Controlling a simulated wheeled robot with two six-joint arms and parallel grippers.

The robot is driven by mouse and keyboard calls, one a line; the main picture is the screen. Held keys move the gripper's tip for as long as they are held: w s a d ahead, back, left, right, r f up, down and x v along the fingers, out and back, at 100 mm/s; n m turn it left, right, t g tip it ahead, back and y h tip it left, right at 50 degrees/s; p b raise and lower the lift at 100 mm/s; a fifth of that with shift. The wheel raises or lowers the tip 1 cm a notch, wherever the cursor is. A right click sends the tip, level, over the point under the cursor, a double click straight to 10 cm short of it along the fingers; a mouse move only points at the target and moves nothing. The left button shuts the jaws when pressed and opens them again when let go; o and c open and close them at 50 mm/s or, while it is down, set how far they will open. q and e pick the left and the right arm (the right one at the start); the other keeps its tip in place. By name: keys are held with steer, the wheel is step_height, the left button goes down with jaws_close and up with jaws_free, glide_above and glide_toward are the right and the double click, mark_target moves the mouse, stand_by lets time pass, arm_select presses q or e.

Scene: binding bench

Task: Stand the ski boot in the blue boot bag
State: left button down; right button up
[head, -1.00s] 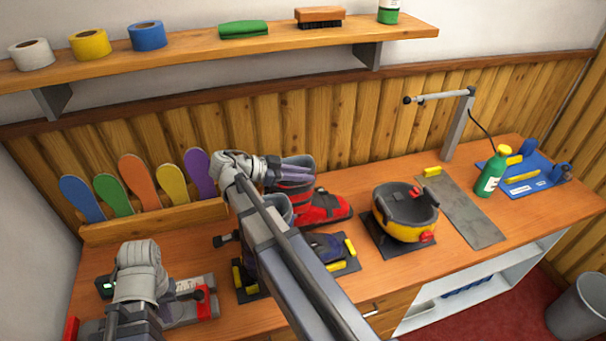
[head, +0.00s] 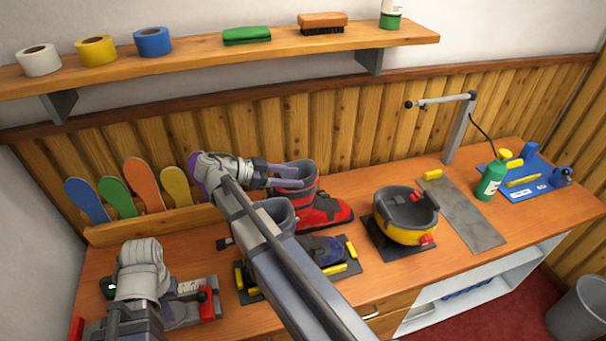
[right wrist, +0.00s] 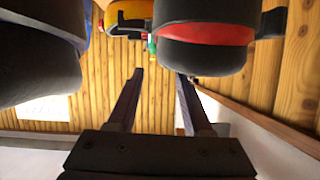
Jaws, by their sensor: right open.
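A red and black ski boot (head: 325,208) with a grey cuff stands upright at the back of the bench. Its cuff and red band (right wrist: 210,33) show upside down in the right wrist view. My right gripper (head: 300,177) is open, its fingers pointing right at the boot's cuff; I cannot tell whether they touch it. The fingers also show in the right wrist view (right wrist: 161,85), with nothing clearly held. A blue and grey boot-shaped thing (head: 322,250) is partly hidden by my right arm. I cannot pick out a boot bag for certain. My left gripper (head: 140,272) is at lower left, fingers hidden.
Beyond are a grey plate (head: 462,212), a green bottle (head: 491,176) and a blue mat (head: 530,188). Coloured soles (head: 141,185) stand at back left. A shelf (head: 215,55) hangs above.

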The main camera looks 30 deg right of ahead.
steer(key=p+v, duration=0.2)
steer(key=v, duration=0.5)
steer(key=shift+a, duration=0.3)
steer(key=shift+o, duration=0.4)
steer(key=shift+w+r, duration=0.1)
steer(key=shift+w, duration=0.05)
